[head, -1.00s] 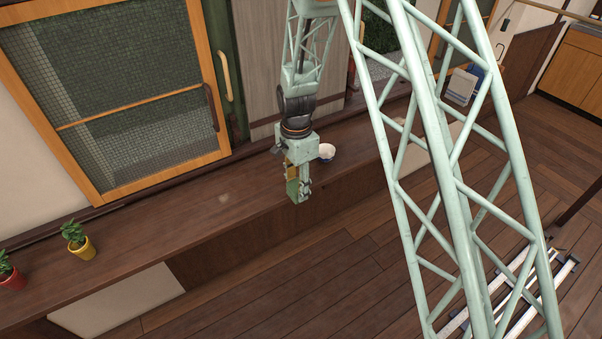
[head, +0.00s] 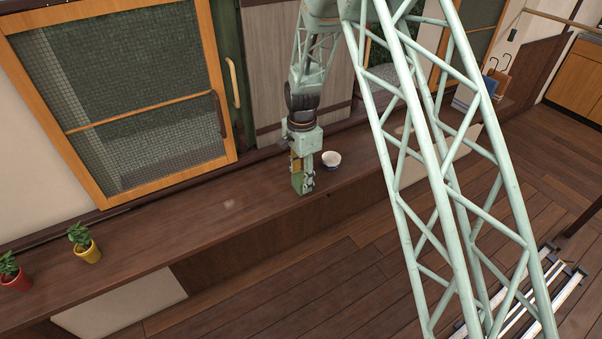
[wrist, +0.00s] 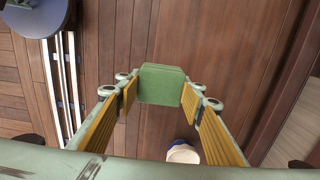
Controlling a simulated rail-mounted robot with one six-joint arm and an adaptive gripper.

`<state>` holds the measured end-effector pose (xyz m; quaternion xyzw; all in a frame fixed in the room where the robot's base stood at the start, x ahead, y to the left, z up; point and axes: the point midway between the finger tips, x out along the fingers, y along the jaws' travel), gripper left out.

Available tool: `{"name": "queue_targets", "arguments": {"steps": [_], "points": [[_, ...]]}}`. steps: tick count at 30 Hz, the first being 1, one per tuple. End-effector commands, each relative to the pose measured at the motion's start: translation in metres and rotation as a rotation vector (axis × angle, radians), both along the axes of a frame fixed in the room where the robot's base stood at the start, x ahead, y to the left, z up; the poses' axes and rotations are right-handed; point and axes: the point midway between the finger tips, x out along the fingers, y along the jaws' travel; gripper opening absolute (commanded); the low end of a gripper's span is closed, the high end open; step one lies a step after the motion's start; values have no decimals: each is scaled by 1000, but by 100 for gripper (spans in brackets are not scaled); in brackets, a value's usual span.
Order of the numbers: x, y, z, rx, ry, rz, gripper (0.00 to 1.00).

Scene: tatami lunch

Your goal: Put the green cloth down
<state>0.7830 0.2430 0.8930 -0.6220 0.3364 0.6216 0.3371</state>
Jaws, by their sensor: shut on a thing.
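The green cloth (wrist: 162,84) is a small folded block, held between the two fingertips of my gripper (wrist: 160,92) in the wrist view. My gripper (head: 302,186) points down at the dark wooden counter (head: 190,222) in the head view, near its front edge. The cloth shows there only as a small green patch at the fingertips. I cannot tell whether its underside touches the counter.
A white bowl (head: 331,159) stands on the counter close to the right of my gripper; it also shows in the wrist view (wrist: 182,152). A yellow-potted plant (head: 86,248) and a red-potted plant (head: 14,275) stand far left. The counter between is clear.

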Motion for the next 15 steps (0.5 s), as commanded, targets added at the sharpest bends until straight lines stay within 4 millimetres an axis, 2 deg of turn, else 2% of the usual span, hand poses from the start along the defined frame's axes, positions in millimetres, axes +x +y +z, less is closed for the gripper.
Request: {"name": "queue_targets", "arguments": {"steps": [9,15], "points": [[48,4,-5,0,0,-1,24],[71,5,-8,-1,1,0,24]]}}
